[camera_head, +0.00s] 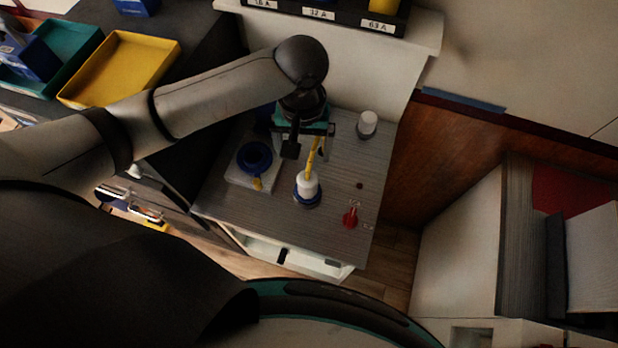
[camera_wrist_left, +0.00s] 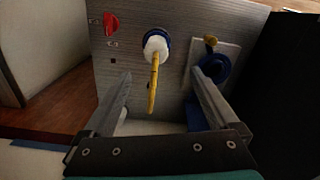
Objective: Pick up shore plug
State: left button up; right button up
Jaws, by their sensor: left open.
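The shore plug (camera_head: 307,186) is a white cylinder with a blue ring at its base and a yellow tail sticking out. It sits on the grey panel in the head view, and in the left wrist view the plug (camera_wrist_left: 156,46) is at upper middle. My left gripper (camera_head: 306,145) is open and empty, close to the plug's yellow tail. In the left wrist view my left gripper's fingers (camera_wrist_left: 162,82) are spread on either side of the yellow tail, apart from it. My right gripper is not in view.
A blue round socket (camera_head: 254,157) on a white plate is left of the plug. A red switch (camera_head: 350,218) and a white knob (camera_head: 367,123) are on the same grey panel (camera_head: 335,160). A yellow tray (camera_head: 118,68) and labelled bins (camera_head: 320,14) are farther back.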

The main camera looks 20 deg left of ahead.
aim_at(308, 178)
pick_arm(q)
notch_tip(308, 178, down, 9)
jog(key=shift+r+b, duration=0.2)
jog(key=shift+b, duration=0.2)
jog(key=shift+d+f, duration=0.2)
jog(key=shift+f, duration=1.15)
jog(key=shift+d+f, duration=0.15)
jog(key=shift+f, duration=1.15)
grip_shut()
jog(key=shift+w+r, duration=0.1)
